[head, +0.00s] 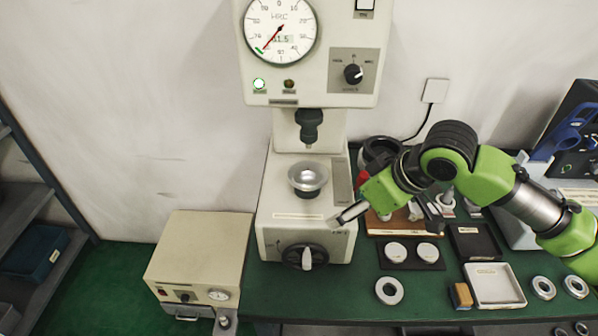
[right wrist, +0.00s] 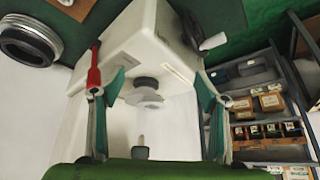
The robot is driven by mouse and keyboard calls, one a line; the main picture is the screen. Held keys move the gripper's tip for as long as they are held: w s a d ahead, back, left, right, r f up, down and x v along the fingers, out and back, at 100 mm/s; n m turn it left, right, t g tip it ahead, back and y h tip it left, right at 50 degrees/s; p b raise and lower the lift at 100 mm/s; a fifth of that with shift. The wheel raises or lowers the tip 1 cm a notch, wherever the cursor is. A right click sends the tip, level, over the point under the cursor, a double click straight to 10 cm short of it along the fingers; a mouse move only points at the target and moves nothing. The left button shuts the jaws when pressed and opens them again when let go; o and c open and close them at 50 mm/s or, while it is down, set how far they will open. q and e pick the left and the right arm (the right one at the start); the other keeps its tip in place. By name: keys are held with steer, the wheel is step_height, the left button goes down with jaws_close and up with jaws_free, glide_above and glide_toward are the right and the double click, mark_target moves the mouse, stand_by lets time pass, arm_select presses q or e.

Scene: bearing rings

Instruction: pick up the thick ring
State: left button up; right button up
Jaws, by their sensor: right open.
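My right gripper (head: 385,220) is open and empty, in front of the hardness tester's right side. In the right wrist view its two fingers (right wrist: 160,85) stand apart with the tester behind them. A silver ring (head: 389,301) lies flat on the green bench below the gripper, apart from it. Two more silver rings (head: 543,297) (head: 575,295) lie side by side farther right. I cannot tell which ring is the thick one. A large dark and silver round part (right wrist: 28,40) shows at the upper left of the right wrist view. My left gripper is not in view.
The tester (head: 275,215) with its round silver anvil (head: 308,183) stands left of the gripper. Two white discs (head: 396,251) (head: 428,252), a white tray (head: 493,303) and a small brush-like block (head: 460,295) crowd the bench. A beige box (head: 200,250) stands at left.

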mark_target(309, 177)
steer(key=w+a+p, duration=0.1)
steer(key=w+a, duration=0.1)
steer(key=w, duration=0.1)
steer(key=w+a+p, duration=0.1)
steer(key=w+a, duration=0.2)
steer(key=w+a+p, duration=0.2)
steer(key=w+a, duration=0.1)
steer(key=shift+w+a+r, duration=0.25)
steer(key=shift+r, duration=0.05)
steer(key=shift+f, duration=0.2)
steer(key=shift+d, duration=0.1)
steer(key=c, duration=1.5)
steer(key=shift+c, duration=0.5)
